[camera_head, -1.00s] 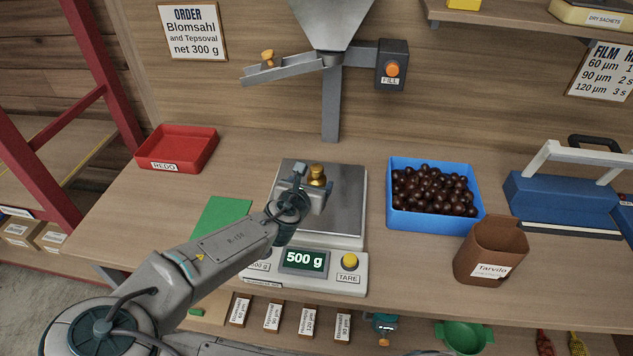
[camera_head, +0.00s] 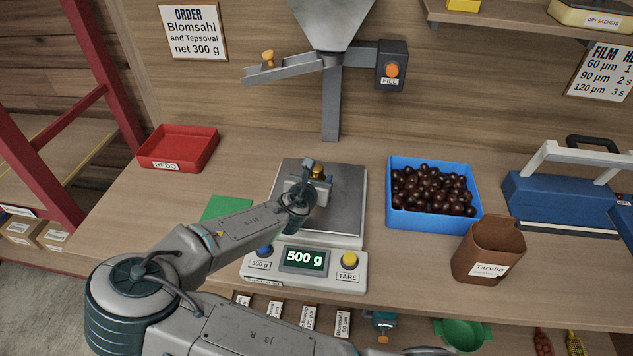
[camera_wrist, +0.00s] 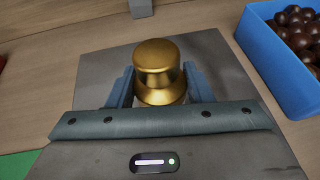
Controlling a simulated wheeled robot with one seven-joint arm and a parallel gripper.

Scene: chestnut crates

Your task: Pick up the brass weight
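The brass weight (camera_wrist: 158,68) stands upright on the metal plate of the scale (camera_head: 345,200). In the head view only the top of the brass weight (camera_head: 318,171) shows behind my gripper. My gripper (camera_wrist: 158,90) is low over the plate, with one blue-grey finger on each side of the weight's lower part. The fingers look apart, and whether they touch the weight cannot be made out. The scale display (camera_head: 304,258) reads 500 g.
A blue bin of dark round chestnuts (camera_head: 391,213) stands right of the scale, with a brown Tarvilo pouch (camera_head: 475,255) before it. A red REDO tray (camera_head: 150,157) is at the left. The metal chute (camera_head: 290,68) hangs above and behind the scale.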

